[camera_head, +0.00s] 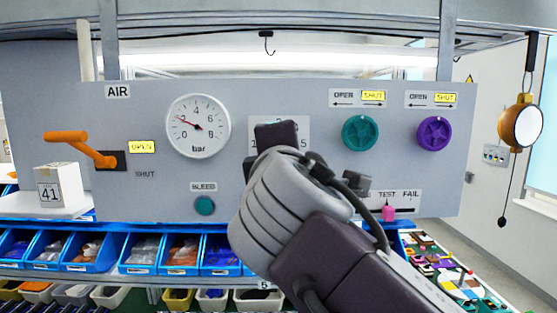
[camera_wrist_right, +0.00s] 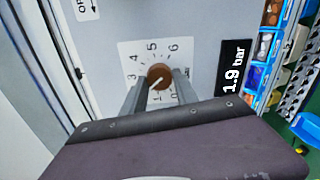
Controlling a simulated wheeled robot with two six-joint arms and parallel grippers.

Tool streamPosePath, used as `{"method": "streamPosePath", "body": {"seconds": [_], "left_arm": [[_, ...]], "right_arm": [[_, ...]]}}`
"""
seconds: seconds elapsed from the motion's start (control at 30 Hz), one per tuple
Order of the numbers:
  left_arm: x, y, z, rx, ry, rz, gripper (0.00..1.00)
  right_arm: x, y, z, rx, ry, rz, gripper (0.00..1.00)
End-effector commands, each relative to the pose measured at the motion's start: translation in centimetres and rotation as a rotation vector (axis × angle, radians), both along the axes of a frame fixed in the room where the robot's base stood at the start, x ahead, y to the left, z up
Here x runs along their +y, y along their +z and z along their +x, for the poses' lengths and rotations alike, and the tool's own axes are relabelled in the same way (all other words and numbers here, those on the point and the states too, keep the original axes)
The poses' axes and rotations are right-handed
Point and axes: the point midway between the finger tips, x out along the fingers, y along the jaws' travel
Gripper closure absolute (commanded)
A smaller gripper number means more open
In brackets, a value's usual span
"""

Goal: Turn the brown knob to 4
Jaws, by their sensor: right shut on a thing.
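The brown knob (camera_wrist_right: 158,75) sits on a white dial plate (camera_wrist_right: 128,50) with printed numbers; 3, 4, 5 and 6 can be read. A white mark on the knob runs from its middle toward the lower left in the right wrist view, on the side below the 3. My right gripper (camera_wrist_right: 160,82) is shut on the knob, one finger on each side. In the head view my right wrist hides the knob and most of the dial plate (camera_head: 302,126). My left gripper is not in view.
A dark display (camera_wrist_right: 232,66) beside the dial reads 1.9 bar. The grey panel also holds a pressure gauge (camera_head: 198,126), an orange lever (camera_head: 85,147), a teal knob (camera_head: 360,132), a purple knob (camera_head: 434,133) and a pink slider (camera_head: 388,213). Blue bins (camera_head: 140,269) stand below.

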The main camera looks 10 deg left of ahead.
Motion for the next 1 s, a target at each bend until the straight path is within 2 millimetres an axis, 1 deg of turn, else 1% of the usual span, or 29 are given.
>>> {"method": "streamPosePath", "body": {"seconds": [0.03,0.3,1.0], "left_arm": [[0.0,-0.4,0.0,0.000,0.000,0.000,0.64],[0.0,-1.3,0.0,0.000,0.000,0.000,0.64],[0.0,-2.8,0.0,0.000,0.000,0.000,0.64]], "right_arm": [[0.0,-0.1,0.0,0.010,-0.001,0.042,1.00],[0.0,-0.1,0.0,0.081,0.000,0.288,1.00],[-0.1,0.1,0.0,0.265,0.000,0.924,1.00]]}}
